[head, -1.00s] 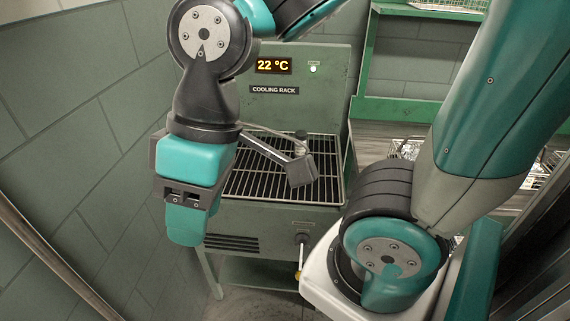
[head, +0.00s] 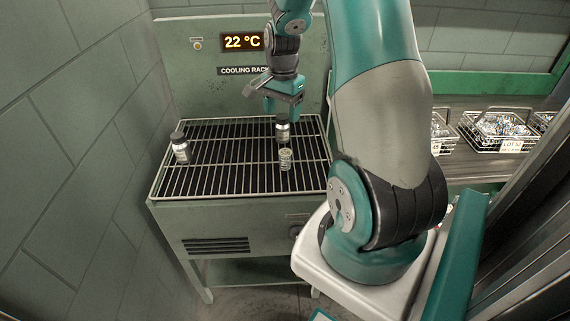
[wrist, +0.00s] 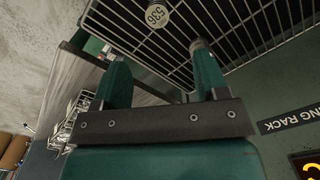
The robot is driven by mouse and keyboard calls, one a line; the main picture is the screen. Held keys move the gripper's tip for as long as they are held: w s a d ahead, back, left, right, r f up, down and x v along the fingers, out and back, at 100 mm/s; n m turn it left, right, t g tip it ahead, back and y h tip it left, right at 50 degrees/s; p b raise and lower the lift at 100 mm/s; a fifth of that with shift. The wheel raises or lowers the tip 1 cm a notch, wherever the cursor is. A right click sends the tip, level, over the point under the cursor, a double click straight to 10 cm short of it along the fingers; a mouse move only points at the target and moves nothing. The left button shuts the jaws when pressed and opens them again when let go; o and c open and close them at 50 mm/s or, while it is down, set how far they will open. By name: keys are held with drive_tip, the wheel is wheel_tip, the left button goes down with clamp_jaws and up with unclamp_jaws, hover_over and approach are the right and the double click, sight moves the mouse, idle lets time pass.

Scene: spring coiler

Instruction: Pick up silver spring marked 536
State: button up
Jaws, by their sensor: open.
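The silver spring marked 536 (wrist: 155,15) shows in the wrist view as a round pale top with its number, near the upper edge on the wire rack. In the head view, a pale-topped silver coil (head: 285,160) stands upright at the rack's right part and appears to be this spring; its number is unreadable there. My gripper (head: 284,101) is open and empty, above and behind it toward the panel. The two fingers also show apart in the wrist view (wrist: 161,62), with the spring beyond their tips.
A dark-topped cylinder (head: 283,129) stands just behind the spring, close to my gripper. Another (head: 180,149) stands at the left of the cooling rack (head: 222,184). The rack's middle is clear. Wire baskets (head: 498,133) stand on the right bench.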

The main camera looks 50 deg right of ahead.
sight(285, 160)
drive_tip(key=shift+m, duration=0.4)
drive_tip(key=f, duration=0.4)
drive_tip(key=f+p, duration=0.1)
drive_tip(key=f, duration=0.3)
drive_tip(key=d+f, duration=0.1)
drive_tip(key=f, duration=0.3)
drive_tip(key=shift+s+d+f+p, duration=0.1)
drive_tip(key=shift+s+f+p, duration=0.1)
drive_tip(key=shift+s+p, duration=0.1)
drive_tip(key=shift+w+a+f+p, duration=0.15)
drive_tip(key=shift+f+p, duration=0.25)
drive_tip(key=shift+f, duration=1.05)
drive_tip(key=shift+s+a+f+p, duration=0.1)
drive_tip(key=shift+f+p, duration=0.25)
drive_tip(key=shift+f, duration=1.05)
drive_tip(key=c, duration=1)
drive_tip(key=shift+r, duration=0.1)
